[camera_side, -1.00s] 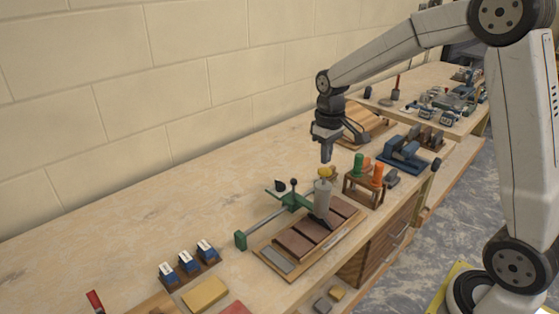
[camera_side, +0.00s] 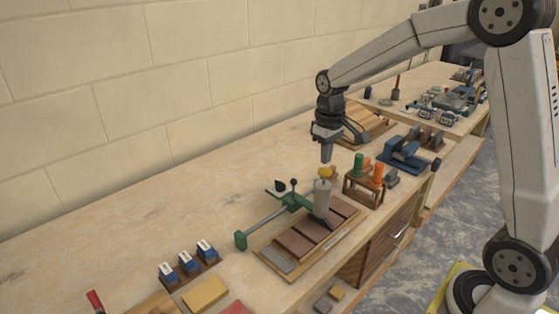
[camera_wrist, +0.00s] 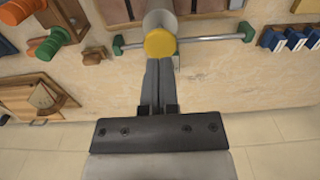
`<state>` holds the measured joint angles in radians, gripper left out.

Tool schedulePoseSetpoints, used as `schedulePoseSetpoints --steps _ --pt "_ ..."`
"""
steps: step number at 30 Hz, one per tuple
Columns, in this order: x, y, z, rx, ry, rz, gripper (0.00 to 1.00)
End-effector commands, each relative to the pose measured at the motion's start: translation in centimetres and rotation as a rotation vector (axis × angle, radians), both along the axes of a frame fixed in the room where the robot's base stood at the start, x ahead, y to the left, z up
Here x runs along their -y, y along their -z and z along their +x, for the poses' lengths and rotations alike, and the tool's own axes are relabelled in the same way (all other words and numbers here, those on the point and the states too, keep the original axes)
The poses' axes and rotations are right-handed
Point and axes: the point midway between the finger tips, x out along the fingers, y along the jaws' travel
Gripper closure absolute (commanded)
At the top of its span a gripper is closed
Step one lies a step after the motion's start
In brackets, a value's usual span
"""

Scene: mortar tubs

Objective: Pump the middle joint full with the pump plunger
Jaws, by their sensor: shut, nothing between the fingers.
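The pump is a grey upright cylinder (camera_side: 322,193) with a yellow plunger knob (camera_side: 325,173) on top. Its dark nozzle points down at the panel of reddish-brown bricks (camera_side: 295,243) with joints between them. A green carriage (camera_side: 291,202) on a rail stands beside it. My gripper (camera_side: 326,157) is shut and empty, fingers pointing down just above the yellow knob. In the wrist view the yellow knob (camera_wrist: 160,43) sits right at the tips of my shut gripper (camera_wrist: 159,64). I cannot tell if they touch. The middle joint's filling is too small to judge, partly behind the nozzle.
A wooden rack (camera_side: 363,188) with green and orange handles stands close right of the pump. A blue tool (camera_side: 405,153) lies beyond it. Blue blocks (camera_side: 187,263) stand at the front left, near a yellow block (camera_side: 205,294).

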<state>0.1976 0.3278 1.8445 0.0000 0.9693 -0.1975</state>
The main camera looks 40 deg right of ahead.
Motion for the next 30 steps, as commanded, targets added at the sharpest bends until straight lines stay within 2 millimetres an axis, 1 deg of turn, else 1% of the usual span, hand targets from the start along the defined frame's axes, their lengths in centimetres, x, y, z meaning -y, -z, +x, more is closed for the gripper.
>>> schedulePoseSetpoints --steps 16,30 --pt "0.0 0.1 0.0 0.000 0.000 0.000 1.00" --pt "0.0 1.2 0.0 -0.001 0.000 0.000 1.00"
